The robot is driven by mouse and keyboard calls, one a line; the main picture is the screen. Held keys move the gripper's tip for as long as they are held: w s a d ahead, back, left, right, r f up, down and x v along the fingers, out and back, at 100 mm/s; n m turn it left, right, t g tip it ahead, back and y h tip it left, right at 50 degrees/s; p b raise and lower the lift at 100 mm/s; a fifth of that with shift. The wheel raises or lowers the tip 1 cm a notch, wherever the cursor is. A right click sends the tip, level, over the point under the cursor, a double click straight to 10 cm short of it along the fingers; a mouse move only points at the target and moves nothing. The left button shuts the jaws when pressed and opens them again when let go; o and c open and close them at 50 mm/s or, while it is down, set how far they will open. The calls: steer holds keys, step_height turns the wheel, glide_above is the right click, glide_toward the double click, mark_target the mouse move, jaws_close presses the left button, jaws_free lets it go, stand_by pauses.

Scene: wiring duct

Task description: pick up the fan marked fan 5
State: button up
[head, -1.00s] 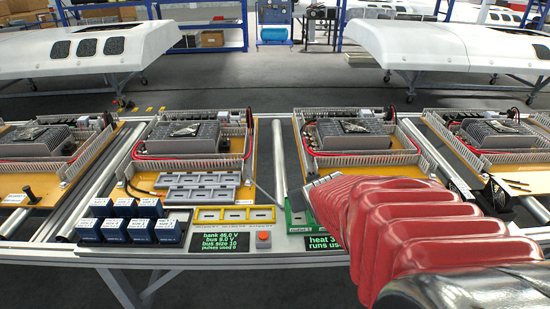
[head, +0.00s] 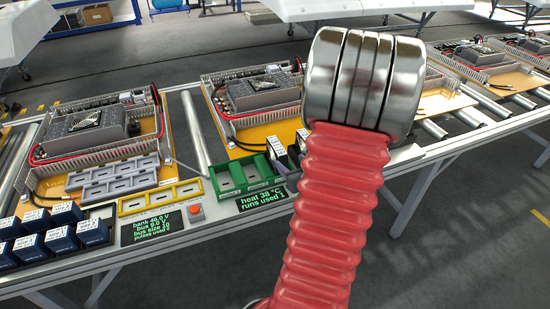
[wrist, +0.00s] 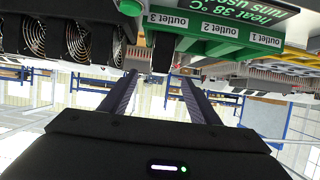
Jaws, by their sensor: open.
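In the wrist view, which looks upside down, several black fans (wrist: 77,40) with round wire guards hang in a row at the upper left. I cannot read a number on any, so I cannot tell which is fan 5. My gripper (wrist: 160,80) is open and empty, its two dark fingers apart, to the right of that row. A dark block (wrist: 163,53) shows beyond the fingertips, near the outlet 3 label; I cannot tell what it is. In the head view, dark fan-like units (head: 277,152) with white labels stand right of the green outlet tray (head: 225,188). My arm hides the gripper there.
The green tray also shows in the wrist view (wrist: 228,47), right of my fingers. A heat display (head: 262,199), a red button (head: 197,211), yellow slots (head: 160,198), grey trays (head: 115,182) and blue boxes (head: 52,226) line the bench front. Wiring-duct assemblies stand behind.

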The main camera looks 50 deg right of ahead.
mark_target(284, 157)
stand_by(0.3)
steer(key=shift+x, duration=4.35)
steer(key=shift+x, duration=2.55)
steer(key=shift+w+a, duration=0.1)
steer(key=shift+c, duration=0.5)
steer(key=c, duration=1.3)
